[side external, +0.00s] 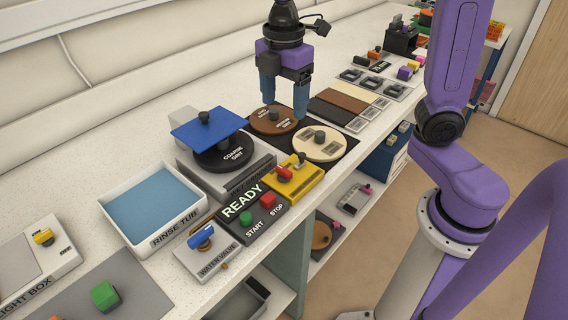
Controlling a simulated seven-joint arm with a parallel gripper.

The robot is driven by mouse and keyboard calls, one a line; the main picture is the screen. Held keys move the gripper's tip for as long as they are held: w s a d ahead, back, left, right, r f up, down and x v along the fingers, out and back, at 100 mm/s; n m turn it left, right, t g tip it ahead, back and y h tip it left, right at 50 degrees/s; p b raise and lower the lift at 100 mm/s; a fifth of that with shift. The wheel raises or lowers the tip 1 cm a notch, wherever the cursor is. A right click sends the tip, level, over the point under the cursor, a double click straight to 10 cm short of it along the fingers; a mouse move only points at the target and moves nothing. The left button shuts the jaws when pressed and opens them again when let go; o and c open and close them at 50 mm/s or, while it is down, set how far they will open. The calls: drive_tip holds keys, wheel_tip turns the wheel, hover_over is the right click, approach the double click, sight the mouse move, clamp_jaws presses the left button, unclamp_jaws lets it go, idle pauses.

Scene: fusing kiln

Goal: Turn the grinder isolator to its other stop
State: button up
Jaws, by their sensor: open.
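A yellow box (302,186) with a red lever (285,174) stands at the front edge of the bench, right of the READY panel; by its colours it looks like the grinder isolator, though I cannot read a label on it. The red lever lies slantwise across the box top. My gripper (284,108) is open, pointing down with two blue fingers. It is behind the yellow box in the picture, over or close to the brown disc (265,125). I cannot tell whether the fingers touch the disc or its knob. Nothing shows held.
The grinder with a COARSE GRIT disc (222,158) and blue plate (206,130) stands left of the isolator. The READY panel (240,207) with START and STOP buttons and the blue-handled water valve (207,258) are close by. A cream disc (321,150) lies behind the isolator.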

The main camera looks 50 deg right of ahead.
sight(284, 169)
wheel_tip(284, 169, down, 17)
drive_tip(key=shift+f, duration=0.15)
idle(0.5)
drive_tip(key=c, duration=1.1)
drive_tip(key=shift+o, duration=0.2)
